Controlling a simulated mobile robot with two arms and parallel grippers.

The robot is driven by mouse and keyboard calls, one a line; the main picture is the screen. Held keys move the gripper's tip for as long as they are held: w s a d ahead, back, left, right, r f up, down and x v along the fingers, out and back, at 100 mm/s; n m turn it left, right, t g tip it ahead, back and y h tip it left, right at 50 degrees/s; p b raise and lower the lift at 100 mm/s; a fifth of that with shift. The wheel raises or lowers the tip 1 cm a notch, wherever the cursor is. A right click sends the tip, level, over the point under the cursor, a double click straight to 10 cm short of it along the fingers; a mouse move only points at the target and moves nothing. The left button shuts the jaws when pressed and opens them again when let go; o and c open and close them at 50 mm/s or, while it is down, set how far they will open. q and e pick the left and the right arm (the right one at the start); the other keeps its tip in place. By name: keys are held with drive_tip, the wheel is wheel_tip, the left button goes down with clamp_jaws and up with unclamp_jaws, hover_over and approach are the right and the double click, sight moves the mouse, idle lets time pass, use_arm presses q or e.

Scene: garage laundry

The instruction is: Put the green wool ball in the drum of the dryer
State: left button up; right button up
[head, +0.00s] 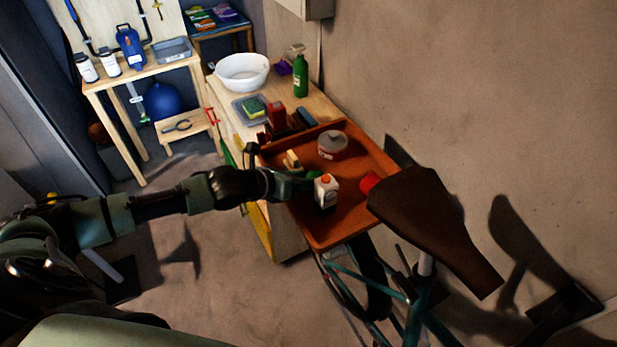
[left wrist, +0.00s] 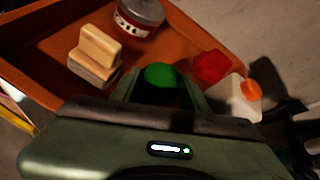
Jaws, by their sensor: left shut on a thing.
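The green wool ball (left wrist: 160,75) shows in the left wrist view between the fingers of my left gripper (left wrist: 165,90), which is shut on it. In the head view my left gripper (head: 298,184) is over the left side of the orange-brown tray, beside a white bottle with an orange cap. The ball is hard to make out there, and I cannot tell whether it touches the tray. I cannot make out the dryer or its drum in either view. My right gripper is not in view.
The tray (head: 349,220) holds a wooden-handled brush (head: 292,160), a grey and red tin (head: 332,146), the white bottle (head: 326,193) and a red item (head: 370,182). A bicycle with a brown saddle (head: 430,215) stands in front. Floor (head: 200,275) is clear at left.

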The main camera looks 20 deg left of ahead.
use_arm(q)
drive_tip(key=o, duration=1)
drive_tip(key=shift+o, duration=0.2)
drive_tip(key=shift+f, duration=0.1)
drive_tip(key=b+v, duration=0.2)
drive_tip(key=v, duration=1)
drive_tip(key=shift+b, duration=0.4)
